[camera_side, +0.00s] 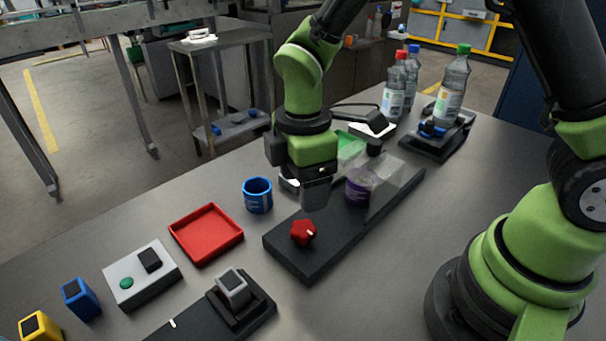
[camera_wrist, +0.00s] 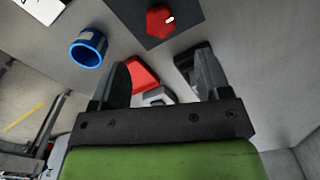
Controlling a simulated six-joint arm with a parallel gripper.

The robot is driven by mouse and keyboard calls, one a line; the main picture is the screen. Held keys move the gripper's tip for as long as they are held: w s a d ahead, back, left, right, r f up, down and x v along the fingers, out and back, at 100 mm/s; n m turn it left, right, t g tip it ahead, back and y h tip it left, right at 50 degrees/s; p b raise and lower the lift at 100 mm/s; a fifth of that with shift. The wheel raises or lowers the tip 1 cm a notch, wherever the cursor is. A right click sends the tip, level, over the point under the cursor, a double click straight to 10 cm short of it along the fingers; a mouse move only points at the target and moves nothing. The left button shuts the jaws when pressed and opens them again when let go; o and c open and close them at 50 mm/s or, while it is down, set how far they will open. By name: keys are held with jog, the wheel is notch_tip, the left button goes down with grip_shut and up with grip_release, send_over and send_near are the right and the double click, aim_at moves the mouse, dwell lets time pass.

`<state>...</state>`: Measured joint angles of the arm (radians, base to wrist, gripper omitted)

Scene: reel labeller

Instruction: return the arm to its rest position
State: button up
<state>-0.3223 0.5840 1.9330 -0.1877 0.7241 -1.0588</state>
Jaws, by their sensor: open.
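My gripper (camera_side: 306,188) hangs from the green and black arm above the black labeller base (camera_side: 318,262), near its left edge in the side view. In the wrist view the two dark fingers of my gripper (camera_wrist: 161,76) stand wide apart with nothing held between them. A red knob (camera_side: 302,233) sits on the labeller base below the gripper; it also shows in the wrist view (camera_wrist: 157,22). A purple reel (camera_side: 358,186) is on the base behind a clear panel, to the right of the gripper.
A blue cup (camera_side: 257,195) and a red tray (camera_side: 206,235) stand left of the labeller. A grey box with a green button (camera_side: 142,273) and a black fixture (camera_side: 251,312) are nearer. Bottles (camera_side: 452,90) stand at the back. Bare table lies right of the labeller.

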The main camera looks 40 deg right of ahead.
jog(key=shift+r, duration=0.45)
jog(key=s+d+r+m+t+y, duration=0.1)
jog(key=s+d+r+m+t, duration=0.2)
jog(key=s+r+m, duration=0.4)
jog(key=s+d+r+m+t+y, duration=0.1)
jog(key=s+d+r+m+t, duration=0.2)
jog(key=s+r+m, duration=0.4)
notch_tip(320, 180, up, 3)
jog(key=m+t, duration=0.1)
jog(key=m, duration=0.2)
jog(key=shift+d+f+m, duration=0.2)
jog(key=shift+d+m, duration=0.2)
jog(key=shift+s, duration=0.1)
jog(key=shift+c, duration=0.2)
